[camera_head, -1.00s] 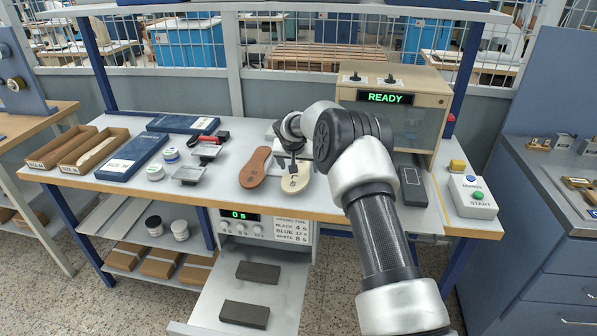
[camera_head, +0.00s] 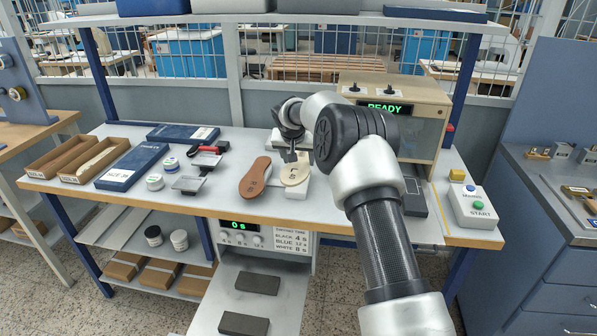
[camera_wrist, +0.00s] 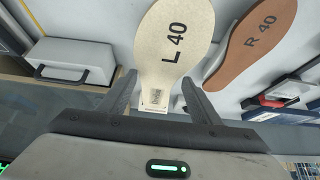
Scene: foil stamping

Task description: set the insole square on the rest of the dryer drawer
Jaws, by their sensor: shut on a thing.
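The cream insole (camera_head: 295,173), marked L 40, is over a pale block on the bench, beside a brown insole. My gripper (camera_head: 289,153) is shut on the cream insole. In the wrist view the fingers of my gripper (camera_wrist: 157,90) lie on either side of the narrow end of the cream insole (camera_wrist: 172,45), where a small stamped patch shows. The dryer drawer (camera_head: 284,310) is pulled out below the bench and holds two dark rest blocks, a far one (camera_head: 257,283) and a near one (camera_head: 243,324). Nothing lies on them.
The brown insole (camera_head: 256,176), marked R 40, lies just left. The dryer panel (camera_head: 240,226) above the drawer reads 0 s. The bench front edge lies between insole and drawer. The stamping machine (camera_head: 405,95), reading READY, stands right; tins and boxes stand left.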

